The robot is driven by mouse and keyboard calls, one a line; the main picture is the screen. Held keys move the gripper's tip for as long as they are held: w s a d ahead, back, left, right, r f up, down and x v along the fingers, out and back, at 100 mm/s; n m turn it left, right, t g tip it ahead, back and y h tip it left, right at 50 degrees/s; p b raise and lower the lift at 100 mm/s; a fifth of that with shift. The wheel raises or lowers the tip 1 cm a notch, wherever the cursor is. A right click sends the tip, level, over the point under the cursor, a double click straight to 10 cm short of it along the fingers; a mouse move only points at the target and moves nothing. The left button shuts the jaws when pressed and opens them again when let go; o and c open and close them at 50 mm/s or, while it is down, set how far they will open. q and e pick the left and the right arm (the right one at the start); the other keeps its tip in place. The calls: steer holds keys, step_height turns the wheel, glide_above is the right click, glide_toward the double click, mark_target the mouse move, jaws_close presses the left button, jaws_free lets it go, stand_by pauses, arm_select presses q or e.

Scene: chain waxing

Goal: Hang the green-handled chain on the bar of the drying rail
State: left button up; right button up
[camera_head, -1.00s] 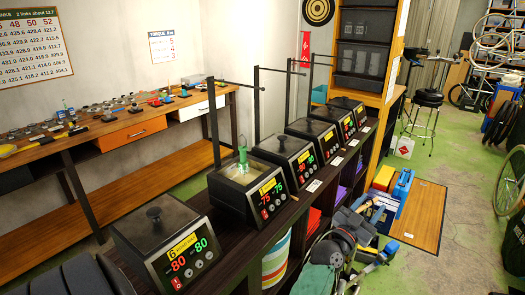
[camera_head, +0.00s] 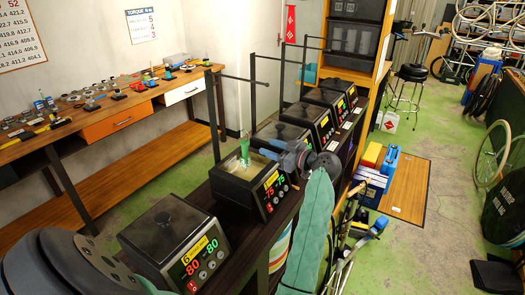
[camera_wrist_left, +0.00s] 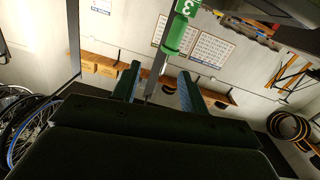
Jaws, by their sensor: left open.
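The green-handled chain's handle (camera_head: 245,152) stands up from the open wax pot (camera_head: 228,188) that reads 75; the chain below it is hidden in the pot. In the left wrist view the green handle (camera_wrist_left: 176,35), marked 3, is ahead of the fingers, not between them. My left gripper (camera_head: 270,148) is open and empty, just right of the handle; its two fingers also show in the left wrist view (camera_wrist_left: 157,88). The drying rail's bar (camera_head: 240,78) runs from a dark upright behind the pot, above the handle. My right gripper is not in view.
A lidded pot (camera_head: 172,232) reading 80 stands in front, and more lidded pots (camera_head: 283,136) stand in a row behind. Other dark posts and bars (camera_head: 282,58) rise along the row. A workbench (camera_head: 110,112) with small parts is at the left.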

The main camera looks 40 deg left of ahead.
mark_target(245, 149)
arm_select(q)
steer(key=shift+s+a+f+g+h, duration=0.1)
steer(key=shift+s+f+g+h, duration=0.15)
steer(key=shift+f, duration=0.2)
steer(key=shift+s+a+f+g+h, duration=0.15)
steer(key=shift+f+g+h, duration=0.1)
steer(key=shift+f+h, duration=0.15)
steer(key=shift+s+f, duration=0.1)
steer(key=shift+f, duration=0.1)
steer(key=shift+a+f+b, duration=0.1)
steer(key=shift+a+b, duration=0.25)
steer(key=shift+a, duration=0.2)
steer(key=a+b, duration=0.1)
steer(key=a, duration=0.1)
steer(key=a+b, duration=0.1)
steer(key=a, duration=0.2)
steer(key=s+a+f+b, duration=0.1)
steer(key=a+b, duration=0.1)
steer(key=shift+a, duration=0.8)
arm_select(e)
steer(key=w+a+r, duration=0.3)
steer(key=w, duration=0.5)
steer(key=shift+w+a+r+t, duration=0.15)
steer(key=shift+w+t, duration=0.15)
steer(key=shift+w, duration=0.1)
arm_select(q)
steer(key=shift+s, duration=0.1)
jaws_close()
